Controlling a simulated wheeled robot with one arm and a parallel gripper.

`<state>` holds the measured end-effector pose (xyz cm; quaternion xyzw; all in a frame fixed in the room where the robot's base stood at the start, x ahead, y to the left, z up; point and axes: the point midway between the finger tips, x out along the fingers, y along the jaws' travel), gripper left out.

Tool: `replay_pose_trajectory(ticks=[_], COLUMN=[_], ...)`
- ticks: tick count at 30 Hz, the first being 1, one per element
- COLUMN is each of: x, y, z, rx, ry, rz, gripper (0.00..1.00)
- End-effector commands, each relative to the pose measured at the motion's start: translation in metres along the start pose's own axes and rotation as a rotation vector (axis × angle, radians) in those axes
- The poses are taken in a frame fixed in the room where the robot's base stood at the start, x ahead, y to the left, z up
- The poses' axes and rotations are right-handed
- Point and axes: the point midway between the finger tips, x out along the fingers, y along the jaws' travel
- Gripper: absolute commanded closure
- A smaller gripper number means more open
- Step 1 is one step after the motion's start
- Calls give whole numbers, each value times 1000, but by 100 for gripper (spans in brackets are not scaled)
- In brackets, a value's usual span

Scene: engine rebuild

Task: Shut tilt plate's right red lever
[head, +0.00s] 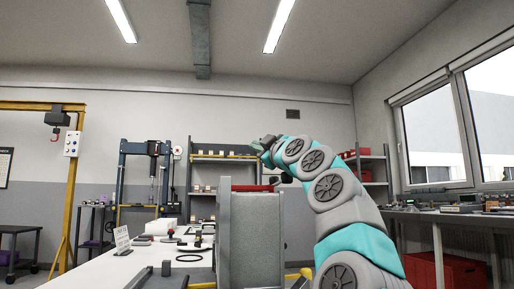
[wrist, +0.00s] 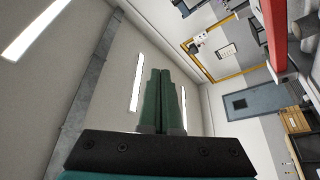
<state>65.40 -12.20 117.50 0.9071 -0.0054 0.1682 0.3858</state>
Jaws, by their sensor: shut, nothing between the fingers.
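A large grey upright block (head: 255,240), which looks like the tilt plate, stands at the right end of the white bench. A red bar (head: 252,188) shows along its top edge; I cannot tell for certain whether it is the right red lever. In the wrist view a red bar (wrist: 273,32) shows at the upper right, close to the camera and apart from the fingers. My gripper (head: 258,143) is raised above the block. In the wrist view its green fingers (wrist: 158,100) are together and empty, with ceiling and wall behind them. The far side of the block is hidden.
The white bench (head: 120,268) holds a small sign (head: 122,240), a black ring (head: 189,258) and other small parts. A yellow hoist frame (head: 75,190) stands at the left. A cluttered counter (head: 450,217) runs along the right, with a red cabinet (head: 445,272) below.

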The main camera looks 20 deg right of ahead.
Motion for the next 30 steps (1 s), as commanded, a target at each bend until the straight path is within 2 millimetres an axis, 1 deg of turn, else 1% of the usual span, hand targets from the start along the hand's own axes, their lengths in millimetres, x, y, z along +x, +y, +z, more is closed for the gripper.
replay_pose_trajectory(ticks=[5, 11, 21, 24, 27, 30], x=[-1, -11, -44, -53, -63, -70], y=[0, 0, 1, -1, 2, 0], z=[0, 1, 0, 1, 0, 0], rx=[0, 1, 2, 1, 2, 1], ry=[0, -1, 1, 0, 1, 0], rz=[0, -1, 0, -2, 3, -1], gripper=[100, 100, 100, 100, 100, 100])
